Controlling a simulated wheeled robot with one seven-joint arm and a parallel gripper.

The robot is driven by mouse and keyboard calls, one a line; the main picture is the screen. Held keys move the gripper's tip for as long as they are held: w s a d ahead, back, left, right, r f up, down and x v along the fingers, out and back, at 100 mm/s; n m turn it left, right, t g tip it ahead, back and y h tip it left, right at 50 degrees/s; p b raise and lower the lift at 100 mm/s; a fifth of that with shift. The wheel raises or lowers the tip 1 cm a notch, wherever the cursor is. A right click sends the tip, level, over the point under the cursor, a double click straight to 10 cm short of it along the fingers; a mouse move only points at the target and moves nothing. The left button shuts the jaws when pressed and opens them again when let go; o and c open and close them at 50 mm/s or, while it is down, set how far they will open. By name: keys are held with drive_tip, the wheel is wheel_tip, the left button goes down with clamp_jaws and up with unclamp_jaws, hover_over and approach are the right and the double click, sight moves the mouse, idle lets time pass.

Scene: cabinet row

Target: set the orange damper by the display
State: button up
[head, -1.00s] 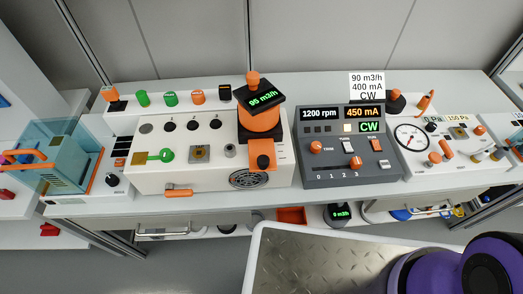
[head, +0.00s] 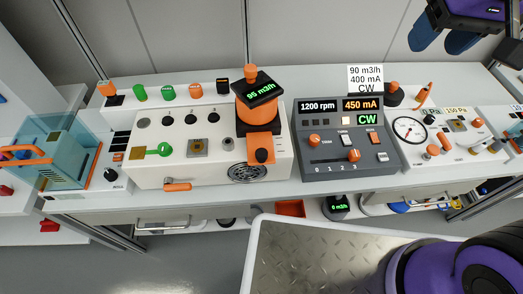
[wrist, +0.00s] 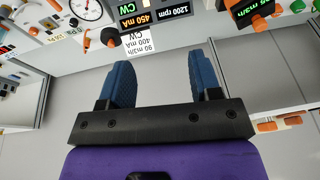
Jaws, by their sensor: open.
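The orange damper (head: 261,147) is a flat plate with a dark knob, at the front of an orange round housing (head: 257,116) on the white cabinet unit (head: 150,172). The tilted black display (head: 261,92) on top of the housing reads about 95 m3/h in green. It also shows, upside down, at the upper right of the wrist view (wrist: 263,20). A white sign (head: 365,79) reads 90 m3/h, 400 mA, CW. My gripper (head: 452,42) is open and empty, high at the upper right, well apart from the damper. Its blue fingers (wrist: 162,72) show in the wrist view.
A grey control panel (head: 347,168) with 1200 rpm and 450 mA displays stands right of the damper unit. Farther right is a white gauge box (head: 415,157). A clear blue box (head: 52,152) stands at left. An orange handle (head: 177,186) sticks out in front.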

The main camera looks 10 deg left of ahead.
drive_tip(key=w+a+f+n+g, duration=0.2)
drive_tip(key=a+f, duration=0.7)
drive_tip(key=a, duration=0.5)
drive_tip(key=n+g+h, duration=0.1)
drive_tip(key=n, duration=0.1)
hover_over(261, 152)
wheel_tip(261, 152, down, 12)
wheel_tip(261, 152, down, 11)
drive_tip(key=shift+r, duration=0.15)
